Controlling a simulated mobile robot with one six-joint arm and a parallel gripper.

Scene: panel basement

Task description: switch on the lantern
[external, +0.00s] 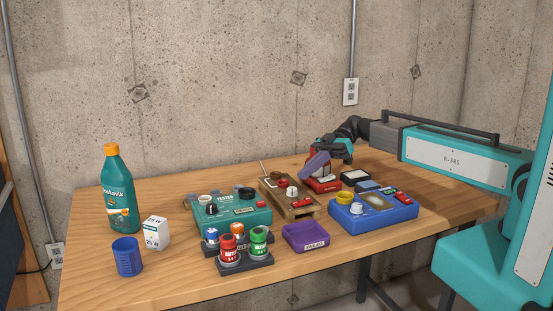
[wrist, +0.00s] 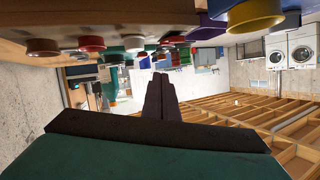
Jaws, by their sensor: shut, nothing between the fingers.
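No object is clearly recognisable as the lantern. Candidates are a wooden-framed unit (external: 300,211) with a red knob and a white part, a teal tester box (external: 262,218) with several sockets, and a blue case (external: 396,214) with a yellow ring and a white knob. No lit lamp is visible.
A teal bottle (external: 118,190), a white carton (external: 156,233) and a blue cup (external: 127,258) stand left. A concrete wall rises behind.

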